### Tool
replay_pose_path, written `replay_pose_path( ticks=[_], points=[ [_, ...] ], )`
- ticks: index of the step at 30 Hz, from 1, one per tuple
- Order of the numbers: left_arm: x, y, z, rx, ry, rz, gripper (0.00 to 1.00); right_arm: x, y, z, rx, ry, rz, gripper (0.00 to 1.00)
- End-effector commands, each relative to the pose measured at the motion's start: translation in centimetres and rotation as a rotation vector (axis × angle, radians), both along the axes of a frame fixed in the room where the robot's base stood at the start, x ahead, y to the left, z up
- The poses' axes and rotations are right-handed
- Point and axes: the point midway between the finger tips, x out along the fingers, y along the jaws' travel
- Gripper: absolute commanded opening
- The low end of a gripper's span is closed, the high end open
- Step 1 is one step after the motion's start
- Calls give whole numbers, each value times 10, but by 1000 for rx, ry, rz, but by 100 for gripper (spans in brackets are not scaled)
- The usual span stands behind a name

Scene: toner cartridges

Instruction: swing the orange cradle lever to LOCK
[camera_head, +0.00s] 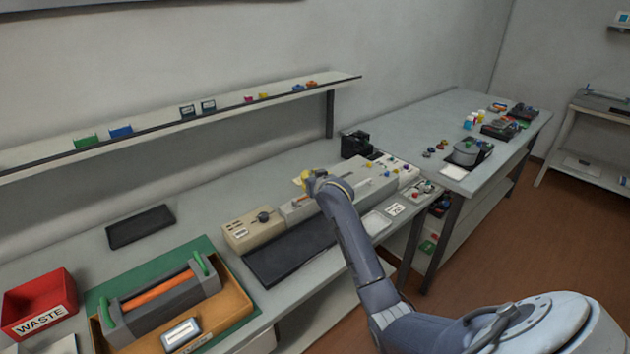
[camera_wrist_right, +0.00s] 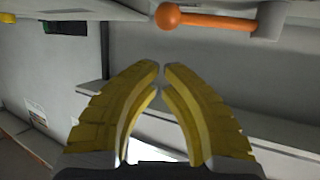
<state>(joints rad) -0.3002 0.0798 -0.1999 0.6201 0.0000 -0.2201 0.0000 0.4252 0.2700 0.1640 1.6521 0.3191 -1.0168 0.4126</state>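The orange lever (camera_wrist_right: 215,21), a rod with a round ball knob, shows at the top of the right wrist view. In the head view a small orange bit (camera_head: 300,199), probably the same lever, shows on the light bench unit (camera_head: 292,213) just below my right gripper. My right gripper (camera_head: 303,180) has yellow fingers. In the wrist view its fingertips (camera_wrist_right: 160,68) are drawn together with only a thin gap and nothing between them. The lever lies beyond the tips, apart from them in the picture. I cannot read a LOCK mark. My left gripper is not in view.
A beige box with a black knob (camera_head: 263,216) and a dark mat (camera_head: 288,250) are beside the unit. A grey cartridge with an orange roller (camera_head: 160,290) lies at the left, near a red WASTE bin (camera_head: 38,303). A shelf (camera_head: 230,107) runs along the wall.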

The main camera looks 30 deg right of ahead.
Motion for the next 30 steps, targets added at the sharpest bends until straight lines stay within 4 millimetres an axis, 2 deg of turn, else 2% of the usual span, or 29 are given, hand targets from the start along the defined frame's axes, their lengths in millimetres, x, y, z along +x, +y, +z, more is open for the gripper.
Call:
replay_pose_path(
  ticks=[8, 18, 30],
  points=[
    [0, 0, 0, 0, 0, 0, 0, 29, -9, -9, -1, 0, -1, 0],
    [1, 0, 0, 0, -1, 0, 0, 2, -1, -27, 0, 0, -1, 0],
    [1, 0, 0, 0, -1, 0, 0, -5, 1, -31, 0, 0, -1, 0]
  ],
)
